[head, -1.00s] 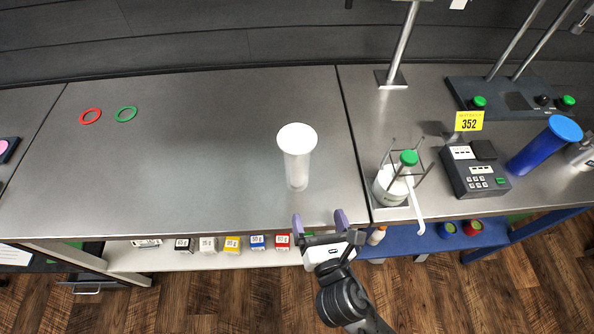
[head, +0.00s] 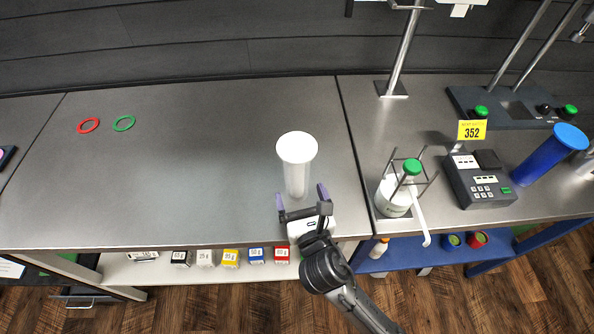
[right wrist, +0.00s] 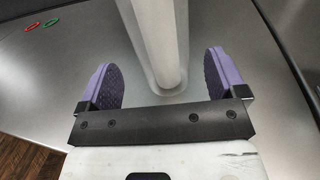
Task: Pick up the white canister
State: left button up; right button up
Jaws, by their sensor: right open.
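The white canister (head: 297,165) stands upright on the grey metal bench, with a wide round white top and a narrower, translucent-looking body. My right gripper (head: 301,196) is open just in front of the canister's lower part, with purple finger pads. In the right wrist view the canister (right wrist: 160,45) rises just beyond the open fingers (right wrist: 165,80), lined up with the gap between them. No grip on it shows. The canister's top is cut off in that view. My left gripper is not in view.
A red ring (head: 88,125) and a green ring (head: 124,123) lie on the bench (head: 180,180) at left. To the right stand a green-capped bottle (head: 396,196) in a wire holder, a keypad device (head: 480,180) and a blue cylinder (head: 548,156). Small boxes (head: 231,257) sit on the shelf below.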

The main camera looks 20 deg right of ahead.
aim_at(297, 179)
jog(key=w, duration=0.2)
jog(key=w+b, duration=0.1)
jog(key=w, duration=0.1)
jog(key=shift+w+d+f, duration=0.1)
jog(key=shift+d, duration=0.3)
jog(key=shift+w, duration=0.35)
jog(key=shift+c, duration=0.3)
jog(key=c, duration=1.1)
jog(key=shift+r, duration=0.2)
